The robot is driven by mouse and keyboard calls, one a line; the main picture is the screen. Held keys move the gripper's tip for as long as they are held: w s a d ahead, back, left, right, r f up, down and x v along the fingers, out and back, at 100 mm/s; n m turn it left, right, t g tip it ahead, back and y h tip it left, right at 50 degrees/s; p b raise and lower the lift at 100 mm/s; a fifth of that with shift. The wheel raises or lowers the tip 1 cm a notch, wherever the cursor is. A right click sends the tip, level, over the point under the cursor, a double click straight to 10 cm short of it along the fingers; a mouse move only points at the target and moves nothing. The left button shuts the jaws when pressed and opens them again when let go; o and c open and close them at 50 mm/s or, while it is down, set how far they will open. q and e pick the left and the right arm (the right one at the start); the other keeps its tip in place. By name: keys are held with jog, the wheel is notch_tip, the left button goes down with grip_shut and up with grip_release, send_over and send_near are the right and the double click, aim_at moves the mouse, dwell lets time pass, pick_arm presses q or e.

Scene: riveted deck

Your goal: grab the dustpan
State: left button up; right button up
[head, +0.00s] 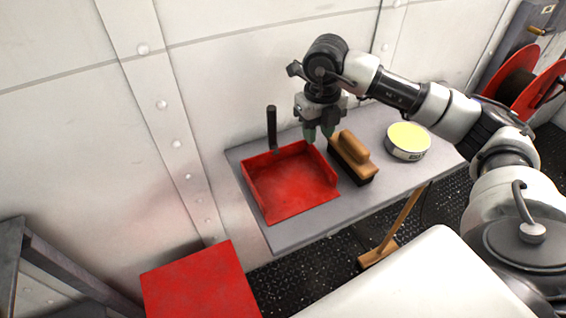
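The red dustpan (290,182) lies on a grey shelf (300,232) against the white wall, its open side towards me. Its black handle (272,128) stands upright at the back left. My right gripper (319,136) points down at the pan's back right corner, to the right of the handle. Its two fingertips are apart with nothing seen between them. I cannot tell whether they touch the pan's rim. My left gripper is not in view.
A wooden brush (353,156) sits just right of the dustpan, close to my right gripper. A round tin with a yellow top (408,140) stands further right. A red box (200,285) is at the lower left. A broom (400,228) leans by the shelf's front edge.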

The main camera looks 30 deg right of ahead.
aim_at(316, 150)
jog(key=shift+s+f+p, duration=0.15)
jog(key=shift+f+p, duration=0.15)
jog(key=shift+f, duration=2.75)
grip_shut()
jog(key=shift+r, duration=0.1)
